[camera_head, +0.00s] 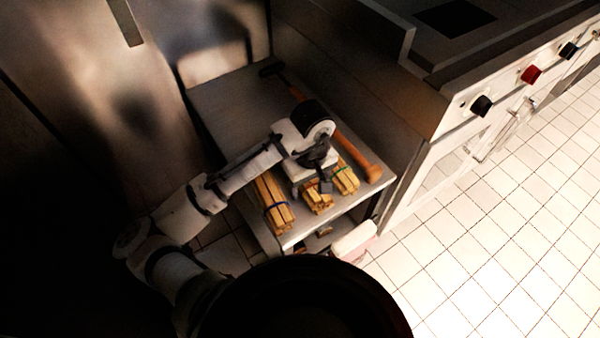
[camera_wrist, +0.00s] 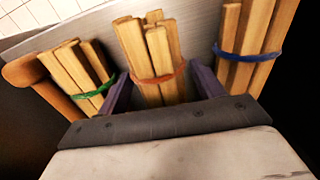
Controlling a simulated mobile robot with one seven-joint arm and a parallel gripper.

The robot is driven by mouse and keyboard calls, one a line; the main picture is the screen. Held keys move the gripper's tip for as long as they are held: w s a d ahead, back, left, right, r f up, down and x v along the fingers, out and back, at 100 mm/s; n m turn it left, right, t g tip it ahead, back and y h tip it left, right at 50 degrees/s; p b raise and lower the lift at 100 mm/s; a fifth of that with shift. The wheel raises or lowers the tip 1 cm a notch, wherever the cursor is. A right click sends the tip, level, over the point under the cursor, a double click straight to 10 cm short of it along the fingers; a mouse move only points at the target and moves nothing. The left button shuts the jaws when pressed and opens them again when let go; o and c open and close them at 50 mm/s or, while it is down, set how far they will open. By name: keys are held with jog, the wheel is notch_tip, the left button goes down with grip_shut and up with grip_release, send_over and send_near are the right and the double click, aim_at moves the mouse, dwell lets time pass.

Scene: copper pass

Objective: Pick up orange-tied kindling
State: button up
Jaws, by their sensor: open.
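The orange-tied kindling (camera_wrist: 160,79) is a bundle of pale sticks in the middle of the wrist view, with an orange band around it. My gripper (camera_wrist: 162,88) is open, with one dark finger on each side of this bundle. Whether the fingers touch it I cannot tell. In the head view the orange-tied kindling (camera_head: 318,203) lies near the front edge of the steel shelf, partly hidden under my gripper (camera_head: 322,188).
A green-tied bundle (camera_wrist: 82,68) lies left and a blue-tied bundle (camera_wrist: 248,48) right in the wrist view, both close to the fingers. A long wooden handle (camera_head: 360,155) lies along the shelf (camera_head: 225,95). The stove (camera_head: 440,150) stands to the right.

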jog(key=shift+r, duration=0.15)
jog(key=c, duration=0.9)
